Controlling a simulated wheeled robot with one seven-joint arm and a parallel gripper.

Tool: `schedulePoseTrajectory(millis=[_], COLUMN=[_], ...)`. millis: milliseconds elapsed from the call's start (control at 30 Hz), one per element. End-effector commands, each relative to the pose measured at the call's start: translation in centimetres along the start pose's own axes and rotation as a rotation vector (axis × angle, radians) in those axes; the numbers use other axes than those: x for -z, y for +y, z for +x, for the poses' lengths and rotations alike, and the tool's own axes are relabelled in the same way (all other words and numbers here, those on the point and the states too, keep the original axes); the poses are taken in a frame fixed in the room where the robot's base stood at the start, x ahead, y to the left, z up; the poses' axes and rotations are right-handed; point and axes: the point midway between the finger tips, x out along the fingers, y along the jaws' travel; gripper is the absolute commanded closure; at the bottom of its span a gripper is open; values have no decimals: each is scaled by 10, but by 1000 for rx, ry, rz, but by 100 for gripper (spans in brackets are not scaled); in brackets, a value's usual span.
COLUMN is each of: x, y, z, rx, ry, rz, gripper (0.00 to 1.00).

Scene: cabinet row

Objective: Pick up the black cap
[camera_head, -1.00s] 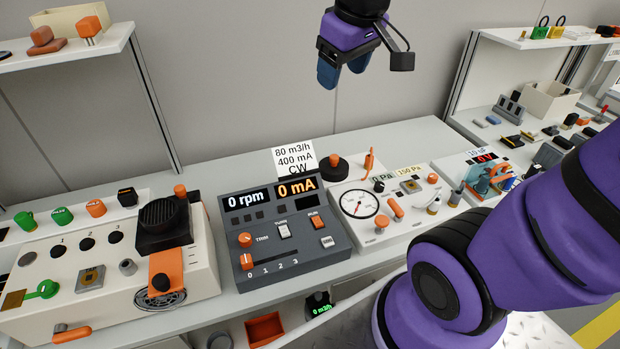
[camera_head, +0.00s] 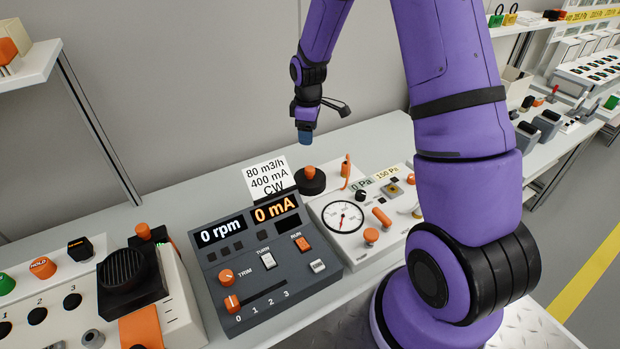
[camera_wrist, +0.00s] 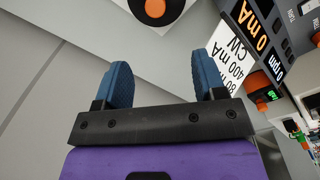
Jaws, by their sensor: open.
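A small black cap (camera_head: 80,248) with orange lettering sits at the back of the cream panel at the left in the head view, right of an orange cap (camera_head: 42,267). My gripper (camera_head: 305,137) is well to the right of it and higher, above the back of the bench. In the wrist view my gripper (camera_wrist: 162,65) shows two blue fingers spread apart with nothing between them. The black cap cannot be made out in the wrist view.
A black round base with an orange knob (camera_head: 310,180) stands below my gripper. A white sign (camera_head: 265,178) stands behind the dark control box (camera_head: 262,262). A gauge panel (camera_head: 370,215) is to its right. A shelf (camera_head: 30,62) overhangs at upper left.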

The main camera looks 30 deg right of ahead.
Motion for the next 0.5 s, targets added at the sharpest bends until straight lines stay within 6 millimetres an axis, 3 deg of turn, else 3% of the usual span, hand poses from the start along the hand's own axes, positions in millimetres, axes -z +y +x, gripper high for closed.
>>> schedulePoseTrajectory(millis=[100,500], x=[0,-1], y=[7,9], z=[32,85], rx=[23,39], ry=[-9,-14], rz=[-40,-78], gripper=[36,36])
